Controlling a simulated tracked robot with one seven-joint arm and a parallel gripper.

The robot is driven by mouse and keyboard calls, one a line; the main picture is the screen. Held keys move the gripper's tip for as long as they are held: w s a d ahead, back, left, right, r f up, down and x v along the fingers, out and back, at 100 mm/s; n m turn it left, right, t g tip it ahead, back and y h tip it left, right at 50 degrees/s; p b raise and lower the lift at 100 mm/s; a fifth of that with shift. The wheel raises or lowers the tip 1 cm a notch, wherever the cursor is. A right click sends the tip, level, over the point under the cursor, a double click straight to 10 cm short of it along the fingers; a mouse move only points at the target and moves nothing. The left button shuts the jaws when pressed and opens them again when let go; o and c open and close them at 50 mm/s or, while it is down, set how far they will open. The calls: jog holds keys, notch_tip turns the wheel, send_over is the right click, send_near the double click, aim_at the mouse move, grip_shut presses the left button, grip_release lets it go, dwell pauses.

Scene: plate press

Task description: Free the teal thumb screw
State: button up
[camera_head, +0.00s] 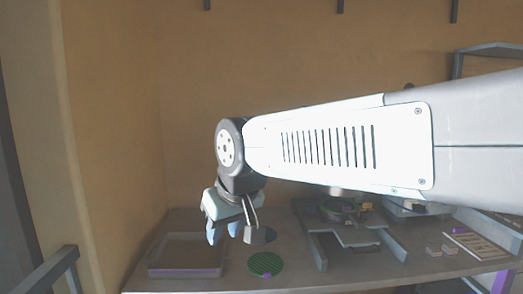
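I cannot make out the teal thumb screw; it may be hidden behind my arm or too small to tell.
A shallow grey tray (187,271) is at the left of the bench. A dark green perforated disc (266,264) lies near the front edge. A slatted rack (478,245) and small blocks (434,250) are at the right.

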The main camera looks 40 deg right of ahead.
jog(key=w+d+f+m+g+h, duration=0.15)
jog(key=w+d+g+h, duration=0.25)
jog(key=w+d, duration=0.9)
jog(key=w+d+f+m+g+h, duration=0.1)
jog(key=w+d+f+g+h, duration=0.2)
jog(key=w+d, duration=1)
jog(key=w+d+r+g+h, duration=0.1)
jog(key=w+d+r+h, duration=0.25)
jog(key=w+h, duration=0.2)
jog(key=w+d+r+h, duration=0.3)
jog(key=w+r+h, duration=0.15)
jog(key=w, duration=0.25)
jog(key=s+d, duration=0.2)
jog(key=d, duration=1.1)
jog(key=shift+d+f+n+h, duration=0.15)
jog(key=shift+f+n+h, duration=0.15)
jog(key=shift+n+h, duration=0.1)
jog(key=shift+s, duration=0.1)
jog(key=shift+c, duration=0.3)
